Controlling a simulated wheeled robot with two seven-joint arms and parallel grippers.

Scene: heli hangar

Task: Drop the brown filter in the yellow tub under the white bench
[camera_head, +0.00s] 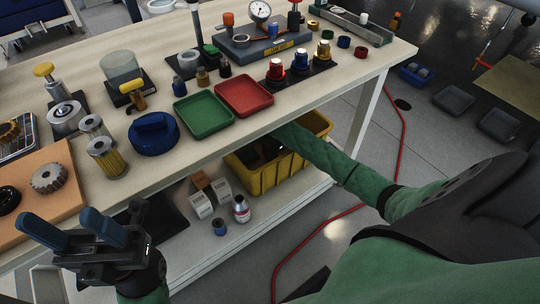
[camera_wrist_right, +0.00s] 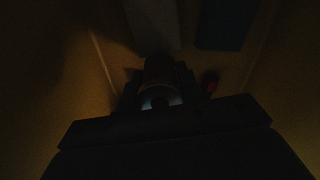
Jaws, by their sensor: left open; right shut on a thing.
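The yellow tub (camera_head: 275,177) sits on the lower shelf under the white bench (camera_head: 225,147). My right arm reaches under the tabletop into the tub, and its gripper is mostly hidden there in the head view. In the dark right wrist view, my right gripper (camera_wrist_right: 160,92) is shut on a brownish cylinder with a pale ring at its near end, which looks like the brown filter (camera_wrist_right: 158,72). Tub walls (camera_wrist_right: 68,95) show on both sides of it. My left gripper (camera_head: 78,232) is open and empty at the bench's front left, its blue fingers apart.
A green tray (camera_head: 203,115), a red tray (camera_head: 244,96) and a blue part (camera_head: 153,133) lie near the bench's front edge. Small boxes (camera_head: 207,196) and a bottle (camera_head: 241,210) stand left of the tub. A red hose (camera_head: 310,222) crosses the floor.

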